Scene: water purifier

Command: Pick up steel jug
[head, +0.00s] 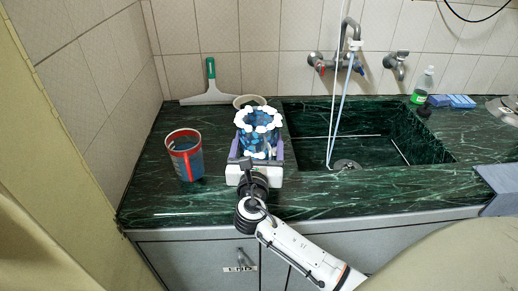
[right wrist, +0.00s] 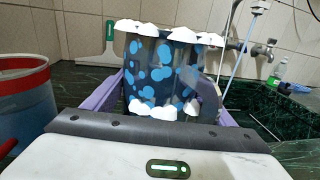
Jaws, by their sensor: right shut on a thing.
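The steel jug (head: 258,138) is a metallic vessel with blue spots and white scalloped trim at its rim and base. It stands upright over the green counter, left of the sink. My right gripper (head: 257,150) reaches it from the front, with a purple finger on each side of its body. In the right wrist view the jug (right wrist: 160,72) fills the space between the purple fingers, and the gripper is shut on it. I cannot tell whether its base touches the counter. My left gripper is not in view.
A red-rimmed blue mug (head: 186,160) stands to the left. A round bowl-like rim (head: 249,101) shows behind the jug, and a squeegee (head: 211,90) leans on the wall. The sink (head: 375,145) with hanging hoses lies right. A green-labelled bottle (head: 423,84) stands at the back right.

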